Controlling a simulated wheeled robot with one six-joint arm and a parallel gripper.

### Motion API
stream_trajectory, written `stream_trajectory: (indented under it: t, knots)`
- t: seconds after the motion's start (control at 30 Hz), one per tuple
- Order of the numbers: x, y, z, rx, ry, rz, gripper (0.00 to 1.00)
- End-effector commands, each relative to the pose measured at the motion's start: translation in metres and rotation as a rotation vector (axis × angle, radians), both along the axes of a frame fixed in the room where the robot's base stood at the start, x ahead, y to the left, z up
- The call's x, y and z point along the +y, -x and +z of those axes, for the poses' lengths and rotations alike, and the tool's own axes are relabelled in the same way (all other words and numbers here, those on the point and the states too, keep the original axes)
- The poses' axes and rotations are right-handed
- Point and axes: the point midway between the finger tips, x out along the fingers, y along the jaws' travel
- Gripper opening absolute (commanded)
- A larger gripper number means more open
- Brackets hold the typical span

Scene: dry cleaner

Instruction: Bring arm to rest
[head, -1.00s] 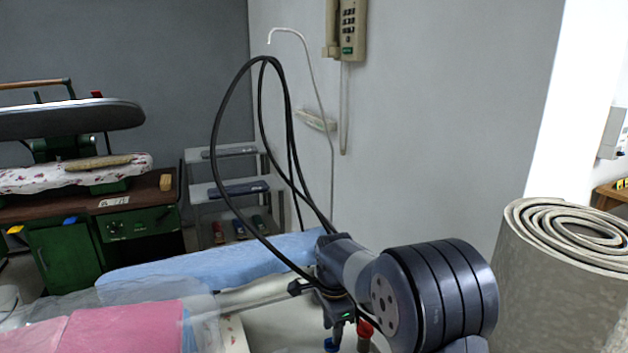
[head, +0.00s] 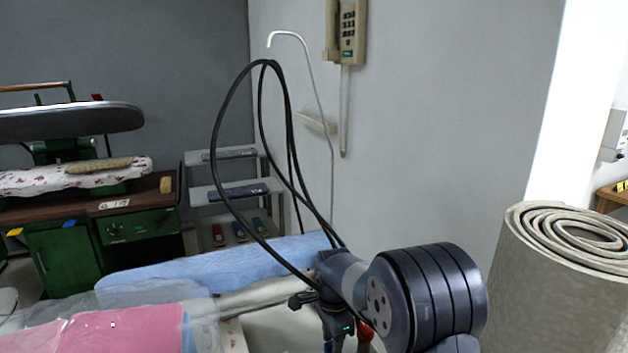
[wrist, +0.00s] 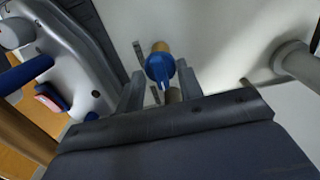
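My arm is folded low at the bottom right of the head view, its dark wrist pointing down. My gripper (wrist: 160,75) shows in the wrist view as two grey fingers standing apart with a gap between them. A blue knob or valve (wrist: 160,68) with a tan end shows in that gap, seemingly beyond the fingers. I see no finger touching it. In the head view my wrist hides most of the fingers. A red fitting (head: 364,331) is partly visible beside my wrist.
An ironing table with blue cloth (head: 205,268) and pink bagged garment (head: 125,330) lies left of my arm. A rolled grey carpet (head: 555,290) stands close on the right. Behind are a shelf rack (head: 230,192), a wall telephone (head: 347,32) and a green press (head: 140,226).

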Motion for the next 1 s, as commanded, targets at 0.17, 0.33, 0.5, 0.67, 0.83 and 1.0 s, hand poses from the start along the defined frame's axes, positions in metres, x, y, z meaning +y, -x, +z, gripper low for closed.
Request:
stream_trajectory:
  t: [0.17,0.33,0.5,0.67,0.83,1.0]
  knots:
    - [0.0002,-0.0010,0.0019,-0.005,-0.002,0.145,0.35]
    - [0.0002,-0.0009,0.0020,-0.004,-0.001,0.280,0.35]
    - [0.0002,-0.0010,0.0022,-0.005,-0.002,0.416,0.35]
    - [0.0002,-0.0010,0.0021,-0.005,-0.002,0.543,0.35]
    - [0.0002,-0.0009,0.0019,-0.004,-0.002,0.679,0.35]
    - [0.0002,-0.0012,0.0017,-0.005,-0.003,0.813,0.35]
